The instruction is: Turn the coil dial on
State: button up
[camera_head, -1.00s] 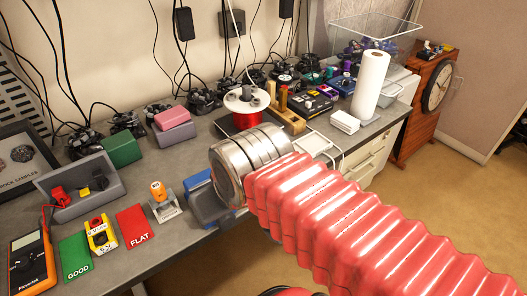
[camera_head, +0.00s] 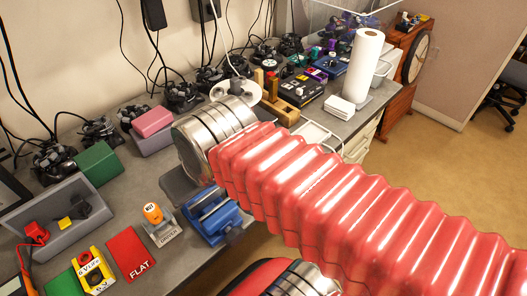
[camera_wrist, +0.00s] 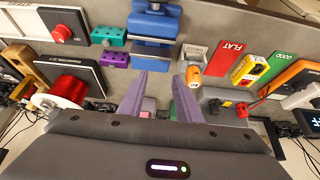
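A spool of red wire with white flanges (camera_wrist: 70,88) lies at the left of the wrist view; in the head view only its white top (camera_head: 236,90) shows behind my arm. A red round knob (camera_wrist: 63,33) sits on a dark panel with a white edge at the upper left of the wrist view. No label shows which of these is the coil dial, and no dial mark is readable. My gripper (camera_wrist: 160,74) is open and empty, its two purple-grey fingers apart over bare bench, right of the spool and knob. My arm hides the gripper in the head view.
A blue vise (camera_head: 214,218) stands at the bench edge. An orange-capped driver holder (camera_head: 160,234), red FLAT mat (camera_head: 131,254) and grey open bin (camera_head: 60,222) lie left. A paper-towel roll (camera_head: 366,78) stands at the right. Black cabled devices line the wall.

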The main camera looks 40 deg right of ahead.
jog(key=o, duration=0.3)
jog(key=shift+w+d+r, duration=0.1)
jog(key=shift+d, duration=0.15)
jog(key=w+d+g, duration=0.1)
jog(key=d+g, duration=0.1)
jog(key=d, duration=0.5)
jog(key=w+d+r+g, duration=0.1)
jog(key=d, duration=0.7)
jog(key=w+d+r+g, duration=0.1)
jog(key=d+g, duration=0.1)
jog(key=d, duration=0.6)
jog(key=shift+w+r+g, duration=0.1)
jog(key=shift+r+g, duration=0.1)
jog(key=shift+g, duration=0.1)
notch_tip(320, 180, down, 14)
jog(key=shift+r, duration=0.1)
